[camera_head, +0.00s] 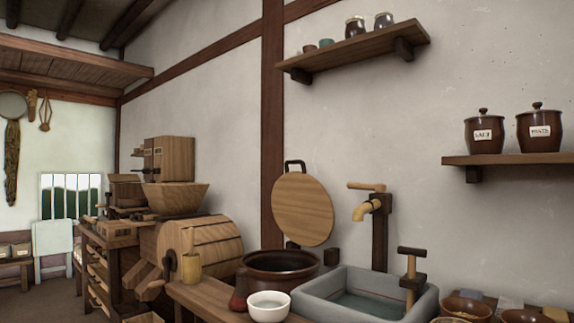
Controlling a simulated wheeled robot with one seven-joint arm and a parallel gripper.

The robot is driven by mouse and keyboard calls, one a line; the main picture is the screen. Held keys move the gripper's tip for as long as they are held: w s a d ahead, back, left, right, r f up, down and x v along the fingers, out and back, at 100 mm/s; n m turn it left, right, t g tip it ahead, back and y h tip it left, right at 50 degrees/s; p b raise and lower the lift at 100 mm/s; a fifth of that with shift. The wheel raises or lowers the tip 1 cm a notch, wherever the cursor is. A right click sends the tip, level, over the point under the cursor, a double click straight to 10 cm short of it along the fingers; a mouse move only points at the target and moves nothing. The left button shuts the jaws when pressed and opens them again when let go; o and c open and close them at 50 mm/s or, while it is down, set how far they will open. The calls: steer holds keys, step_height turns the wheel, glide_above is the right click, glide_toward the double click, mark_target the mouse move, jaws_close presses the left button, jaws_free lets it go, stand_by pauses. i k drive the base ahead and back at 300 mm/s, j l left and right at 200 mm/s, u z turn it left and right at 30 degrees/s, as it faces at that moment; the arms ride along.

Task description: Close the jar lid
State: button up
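A wide dark brown jar (252,286) stands on the wooden counter, and its mouth is open. A round pale wooden lid (303,208) stands tilted up behind and above the jar, against the wall side. A dark handle (294,165) shows at the lid's top edge. The lid's lower edge is close to the jar's back rim; I cannot tell how they are joined. Two smaller brown jars, one labelled SALT (484,132) and the other (539,130) beside it, sit on the right shelf with their lids on. My gripper is not in view.
A white bowl (268,306) and a small dark red bottle (239,291) stand in front of the jar. A grey stone basin (420,306) with a wooden tap (367,205) is to its right. A wooden barrel-shaped machine (213,244) is to its left. A shelf (352,49) hangs above.

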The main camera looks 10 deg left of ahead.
mark_target(303, 208)
steer(key=i+j+z, duration=0.15)
steer(key=j, duration=0.65)
steer(key=i+j+z, duration=0.15)
steer(key=j, duration=0.65)
steer(key=i+j+z, duration=0.15)
steer(key=j, duration=0.7)
steer(key=i+j+z, duration=0.15)
steer(key=j, duration=0.7)
